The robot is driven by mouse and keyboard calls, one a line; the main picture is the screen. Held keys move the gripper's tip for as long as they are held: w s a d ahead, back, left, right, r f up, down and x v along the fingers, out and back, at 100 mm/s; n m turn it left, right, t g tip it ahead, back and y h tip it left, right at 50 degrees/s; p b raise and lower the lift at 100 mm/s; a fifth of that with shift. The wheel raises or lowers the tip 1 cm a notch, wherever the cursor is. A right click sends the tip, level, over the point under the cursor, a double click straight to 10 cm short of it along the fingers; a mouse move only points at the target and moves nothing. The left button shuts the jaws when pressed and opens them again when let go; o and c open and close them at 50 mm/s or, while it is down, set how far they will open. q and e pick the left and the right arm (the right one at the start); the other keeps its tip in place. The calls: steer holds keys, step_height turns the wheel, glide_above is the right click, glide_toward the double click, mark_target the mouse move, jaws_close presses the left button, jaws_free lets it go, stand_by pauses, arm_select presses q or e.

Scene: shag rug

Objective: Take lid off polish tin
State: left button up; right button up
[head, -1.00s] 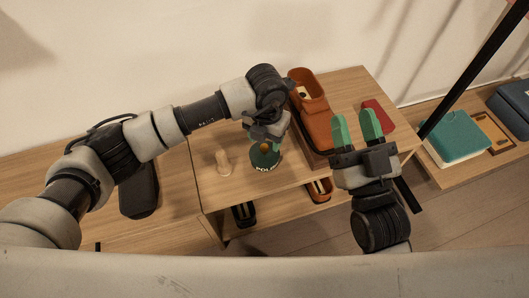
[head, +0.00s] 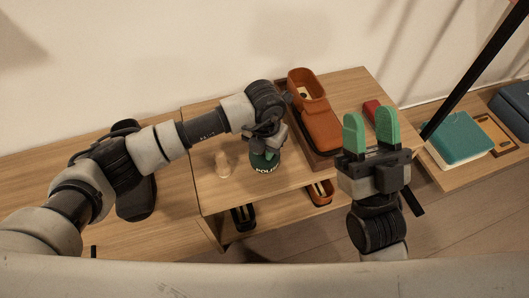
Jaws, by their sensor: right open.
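The polish tin (head: 265,166) is dark green with pale lettering on its side. It stands on the wooden table, to the right of a small pale wooden piece. My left gripper (head: 265,150) points down right over the tin and covers most of its top. The lid's knob and the gripper's fingertips are hidden, so I cannot tell whether they touch the lid. My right gripper (head: 371,130) is open and empty, with its green fingers apart, in front of the table's right part.
The pale wooden piece (head: 222,165) stands left of the tin. An orange-brown leather case (head: 318,122) lies in a tray behind and right of the tin. A red item (head: 371,108) is partly hidden by my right gripper. A teal box (head: 458,134) is far right.

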arm_select(q)
steer(key=shift+c, duration=0.9)
steer(key=shift+r, duration=0.1)
